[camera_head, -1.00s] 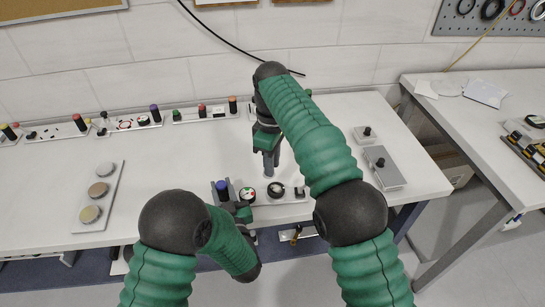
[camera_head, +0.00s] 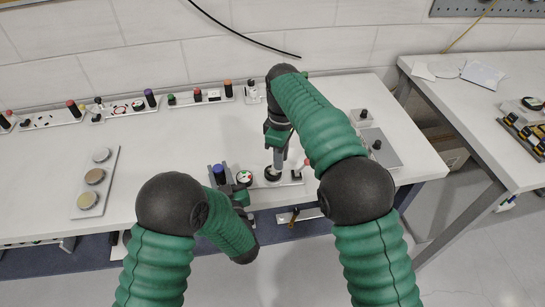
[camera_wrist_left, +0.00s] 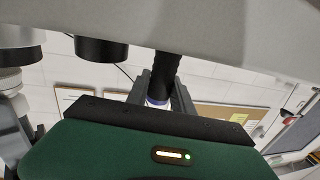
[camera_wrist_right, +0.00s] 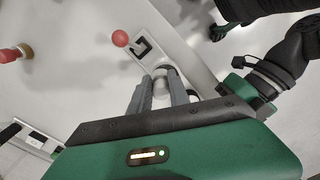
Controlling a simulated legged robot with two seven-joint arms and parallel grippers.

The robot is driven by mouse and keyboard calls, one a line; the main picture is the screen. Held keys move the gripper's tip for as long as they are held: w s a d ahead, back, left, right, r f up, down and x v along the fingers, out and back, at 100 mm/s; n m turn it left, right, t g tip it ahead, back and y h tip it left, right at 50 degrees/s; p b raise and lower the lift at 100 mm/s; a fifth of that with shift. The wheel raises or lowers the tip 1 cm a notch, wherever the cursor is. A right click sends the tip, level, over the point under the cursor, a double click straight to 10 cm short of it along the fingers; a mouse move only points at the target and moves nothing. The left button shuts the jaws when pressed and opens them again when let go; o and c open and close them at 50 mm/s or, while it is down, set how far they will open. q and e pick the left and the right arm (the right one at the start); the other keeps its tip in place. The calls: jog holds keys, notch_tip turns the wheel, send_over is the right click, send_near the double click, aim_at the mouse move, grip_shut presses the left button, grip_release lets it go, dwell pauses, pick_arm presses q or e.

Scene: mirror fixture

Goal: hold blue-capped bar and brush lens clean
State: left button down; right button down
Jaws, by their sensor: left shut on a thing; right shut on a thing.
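The blue-capped bar (camera_head: 219,172) stands at the left end of a pale fixture plate near the table's front edge. My left gripper (camera_head: 226,181) is shut on it; the left wrist view shows the dark bar (camera_wrist_left: 166,70) with its blue-violet band between the fingers. My right gripper (camera_head: 280,164) points down at a dark round lens mount (camera_head: 271,175) on the same plate. The fingers are shut on a pale cylindrical piece, taken as the brush (camera_wrist_right: 160,80). Its lower end is hidden, so I cannot tell whether it touches the lens.
A red-and-green-marked dial (camera_head: 244,177) sits between bar and lens mount. A red ball (camera_head: 306,163) and a black bracket (camera_head: 297,174) are right of the mount. A tray of round discs (camera_head: 95,177) lies left. More fixtures line the back.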

jog(key=shift+d, duration=0.35)
jog(key=a, duration=0.4)
notch_tip(320, 180, up, 6)
jog(key=shift+r, duration=0.25)
dwell(0.9)
